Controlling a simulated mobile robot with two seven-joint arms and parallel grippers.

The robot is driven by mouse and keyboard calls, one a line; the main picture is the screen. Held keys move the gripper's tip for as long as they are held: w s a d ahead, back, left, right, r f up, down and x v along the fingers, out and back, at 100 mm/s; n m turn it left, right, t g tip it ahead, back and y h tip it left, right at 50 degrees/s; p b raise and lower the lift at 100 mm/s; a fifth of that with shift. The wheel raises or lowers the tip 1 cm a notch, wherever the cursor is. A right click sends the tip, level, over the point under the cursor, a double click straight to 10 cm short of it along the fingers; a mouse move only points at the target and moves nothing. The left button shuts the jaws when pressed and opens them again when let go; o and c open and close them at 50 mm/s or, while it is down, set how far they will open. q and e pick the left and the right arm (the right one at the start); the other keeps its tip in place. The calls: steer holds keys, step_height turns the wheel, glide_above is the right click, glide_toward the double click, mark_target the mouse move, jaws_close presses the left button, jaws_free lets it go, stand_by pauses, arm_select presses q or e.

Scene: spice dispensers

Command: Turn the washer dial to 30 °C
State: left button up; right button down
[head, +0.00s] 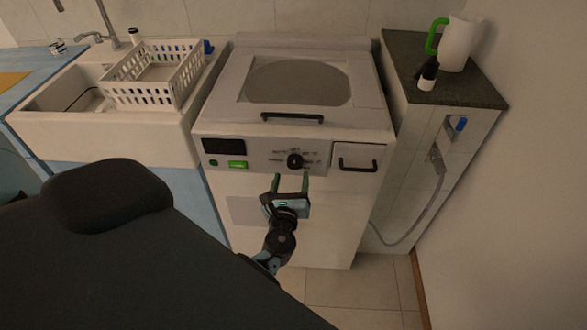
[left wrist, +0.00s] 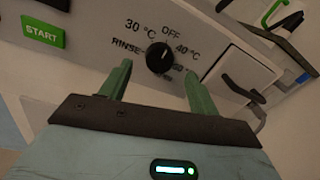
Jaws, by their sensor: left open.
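The washer (head: 345,205) is a white top-loading machine with a front control panel. Its black round dial (head: 295,161) sits mid-panel and also shows in the left wrist view (left wrist: 159,57). Labels around it read RINSE, 30 °C, OFF, 40 °C and another at right that is hard to read. I cannot tell surely which label the dial points to. My left gripper (head: 291,179) is open, with its green fingers just below and in front of the dial. In the left wrist view the fingertips (left wrist: 157,73) lie either side of the dial's lower part, seemingly apart from it. My right gripper is not in view.
A green START button (head: 238,165) and dark display (head: 223,146) are left of the dial. A drawer with a black handle (head: 358,165) is right of it. The lid handle (head: 292,118) juts out above. A sink with a white rack (head: 150,95) stands left, a counter (head: 467,92) right.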

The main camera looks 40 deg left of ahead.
mark_target(293, 165)
arm_select(q)
steer(key=x, duration=0.4)
steer(key=shift+w, duration=0.1)
steer(key=shift+w+a, duration=0.1)
steer(key=shift+w, duration=0.05)
steer(key=c, duration=1)
steer(key=shift+f+b, duration=0.1)
steer(key=shift+b, duration=0.35)
steer(key=shift+f+n+b, duration=0.15)
steer(key=shift+n+b, duration=0.55)
steer(key=shift+n, duration=0.3)
steer(key=shift+n+b, duration=0.65)
steer(key=shift+n, duration=0.25)
steer(key=n+b, duration=0.3)
steer(key=n, duration=0.1)
steer(key=shift+n+y+b, duration=0.3)
steer(key=shift+n+b, duration=0.6)
steer(key=shift+n, duration=0.2)
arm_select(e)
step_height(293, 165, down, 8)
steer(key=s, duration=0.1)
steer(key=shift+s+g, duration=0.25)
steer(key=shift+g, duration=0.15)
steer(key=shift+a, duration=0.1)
